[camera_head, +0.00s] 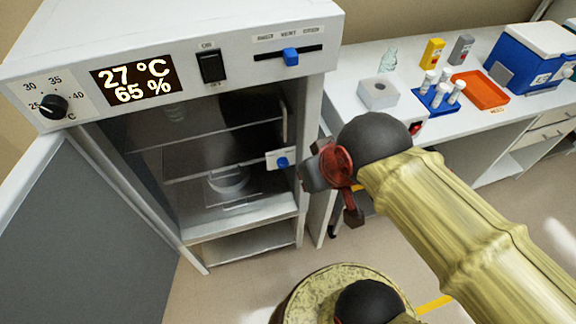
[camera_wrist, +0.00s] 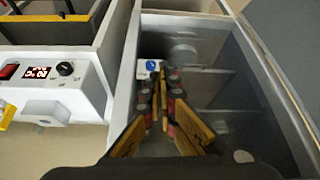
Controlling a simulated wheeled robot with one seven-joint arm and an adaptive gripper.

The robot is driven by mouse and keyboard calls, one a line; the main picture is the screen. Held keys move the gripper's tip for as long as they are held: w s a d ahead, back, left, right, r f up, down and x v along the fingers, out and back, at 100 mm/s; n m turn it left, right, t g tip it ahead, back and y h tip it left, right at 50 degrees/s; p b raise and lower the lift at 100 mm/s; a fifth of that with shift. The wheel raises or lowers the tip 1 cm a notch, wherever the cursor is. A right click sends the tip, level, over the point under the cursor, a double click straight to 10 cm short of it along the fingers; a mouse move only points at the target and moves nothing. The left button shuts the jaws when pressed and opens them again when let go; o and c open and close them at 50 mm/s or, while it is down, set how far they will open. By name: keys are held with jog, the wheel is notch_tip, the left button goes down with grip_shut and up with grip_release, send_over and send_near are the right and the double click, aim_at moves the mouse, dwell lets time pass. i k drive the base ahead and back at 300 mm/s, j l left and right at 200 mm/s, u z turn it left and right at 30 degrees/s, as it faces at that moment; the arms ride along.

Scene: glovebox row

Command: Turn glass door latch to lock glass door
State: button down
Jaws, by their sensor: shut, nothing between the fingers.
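The glass door (camera_head: 215,125) appears closed across the incubator's opening, with shelves showing through it. The latch, a blue knob (camera_head: 283,162) on a white plate, sits at the right edge of the opening, about mid-height. It also shows in the wrist view, the blue knob (camera_wrist: 152,65) just beyond my fingertips. My gripper (camera_head: 311,176) is just right of the latch in the head view. In the wrist view my gripper (camera_wrist: 160,84) has its fingers together and empty. I cannot tell whether the fingertips touch the latch.
The incubator's grey outer door (camera_head: 85,230) stands open at the left. Above are a display (camera_head: 135,80), a black switch (camera_head: 211,67) and a blue slider (camera_head: 291,56). The right bench holds a white box (camera_head: 378,94), a blue tube rack (camera_head: 438,97) and an orange tray (camera_head: 481,90).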

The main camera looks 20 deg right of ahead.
aim_at(282, 163)
jog(key=z, duration=0.15)
jog(key=i+l, duration=0.1)
jog(key=l, duration=0.85)
jog(key=i+l+u, duration=0.1)
jog(key=l, duration=0.35)
